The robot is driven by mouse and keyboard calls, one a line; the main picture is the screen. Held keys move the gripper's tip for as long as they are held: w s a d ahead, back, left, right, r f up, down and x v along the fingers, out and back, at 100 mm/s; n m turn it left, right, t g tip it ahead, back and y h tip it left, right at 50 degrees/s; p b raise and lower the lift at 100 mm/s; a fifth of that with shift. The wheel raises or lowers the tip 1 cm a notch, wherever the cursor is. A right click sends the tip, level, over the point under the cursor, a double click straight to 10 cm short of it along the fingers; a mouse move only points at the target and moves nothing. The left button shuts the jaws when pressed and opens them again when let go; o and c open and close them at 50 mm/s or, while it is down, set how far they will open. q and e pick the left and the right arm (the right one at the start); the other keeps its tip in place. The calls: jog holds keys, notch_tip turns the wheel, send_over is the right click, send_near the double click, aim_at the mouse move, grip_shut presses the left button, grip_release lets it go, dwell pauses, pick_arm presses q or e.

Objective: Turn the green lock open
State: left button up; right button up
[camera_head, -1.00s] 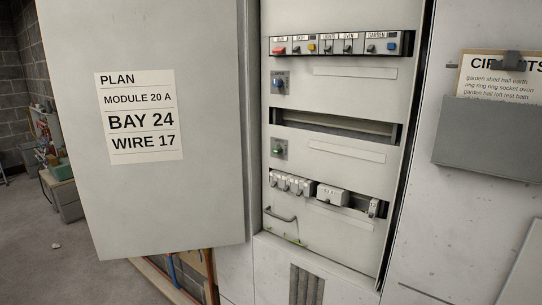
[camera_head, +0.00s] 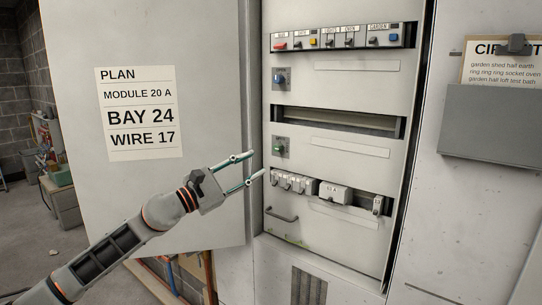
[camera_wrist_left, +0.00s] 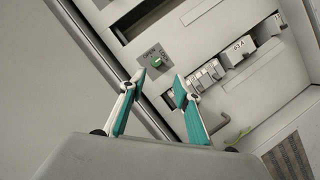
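The green lock (camera_head: 279,148) is a small green knob on a grey square plate, at the left edge of the cabinet's middle panel. It also shows in the left wrist view (camera_wrist_left: 156,62), ahead of the fingertips and a little left of their middle. My left gripper (camera_head: 258,164) is open and empty, with its teal fingers pointing at the panel. It is left of the lock and slightly below it, apart from it. In the left wrist view my left gripper (camera_wrist_left: 160,84) has its fingers spread below the lock. My right gripper is not in view.
The open cabinet door (camera_head: 210,75) with a plan label (camera_head: 140,113) stands left of the panel. A blue lock (camera_head: 280,79) sits above the green one. A row of breakers (camera_head: 293,183) and a handle (camera_head: 281,215) are below. A grey document holder (camera_head: 490,120) hangs at right.

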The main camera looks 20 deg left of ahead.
aim_at(275, 149)
pick_arm(q)
jog(key=shift+m, duration=0.4)
jog(key=x, duration=0.2)
jog(key=p+x, duration=0.1)
jog(key=x, duration=0.5)
jog(key=shift+a+r, duration=0.2)
jog(key=shift+r, duration=0.25)
grip_shut()
